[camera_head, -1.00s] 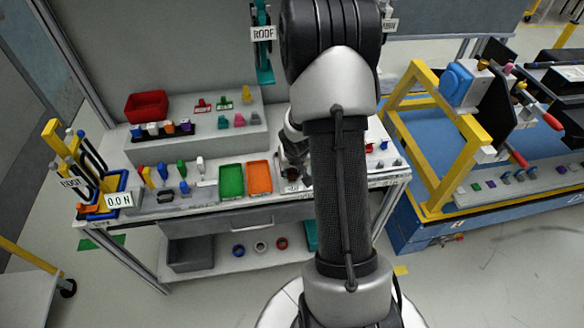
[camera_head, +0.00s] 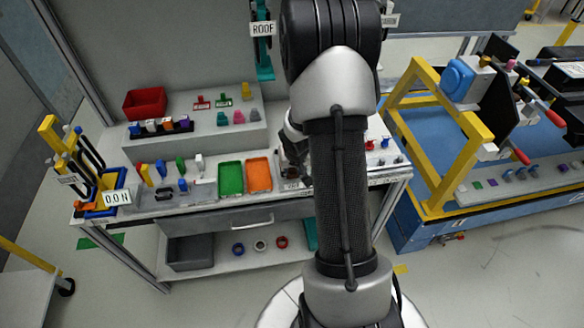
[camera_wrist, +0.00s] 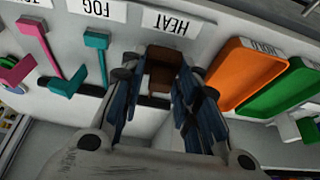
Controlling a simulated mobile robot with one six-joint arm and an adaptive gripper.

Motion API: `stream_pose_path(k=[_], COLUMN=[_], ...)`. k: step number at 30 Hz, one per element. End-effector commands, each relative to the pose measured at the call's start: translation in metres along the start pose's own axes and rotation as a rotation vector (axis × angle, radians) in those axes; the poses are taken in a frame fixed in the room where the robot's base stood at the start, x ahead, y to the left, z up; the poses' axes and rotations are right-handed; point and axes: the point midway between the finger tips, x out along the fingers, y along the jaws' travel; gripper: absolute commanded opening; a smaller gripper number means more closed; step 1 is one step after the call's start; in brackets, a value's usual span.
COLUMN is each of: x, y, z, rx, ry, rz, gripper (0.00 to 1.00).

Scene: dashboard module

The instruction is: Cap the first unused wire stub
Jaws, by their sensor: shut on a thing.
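My gripper (camera_wrist: 160,95) points at the bench top, its blue fingers on either side of a brown block (camera_wrist: 160,72) in the wrist view. It is shut on this block, in front of the upside-down HEAT label (camera_wrist: 171,22). Whether the block touches the surface cannot be told. In the head view my arm hides most of the gripper, which is to the right of the orange tray (camera_head: 259,175). I cannot clearly identify a wire stub or a cap in either view.
A green tray (camera_head: 231,178) is left of the orange one. Pink (camera_wrist: 37,45) and teal (camera_wrist: 95,45) hooked pieces stand beside the brown block. Small coloured parts are on the bench's left. A yellow frame (camera_head: 437,190) with a blue device stands at right.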

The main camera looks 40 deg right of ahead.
Motion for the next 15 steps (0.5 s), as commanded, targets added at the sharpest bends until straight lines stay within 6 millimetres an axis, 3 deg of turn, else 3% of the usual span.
stream_pose_path(k=[15], x=[0.013], y=[0.0], z=[0.005], rx=[-0.001], ry=[0.0], rz=[0.0], gripper=[0.2])
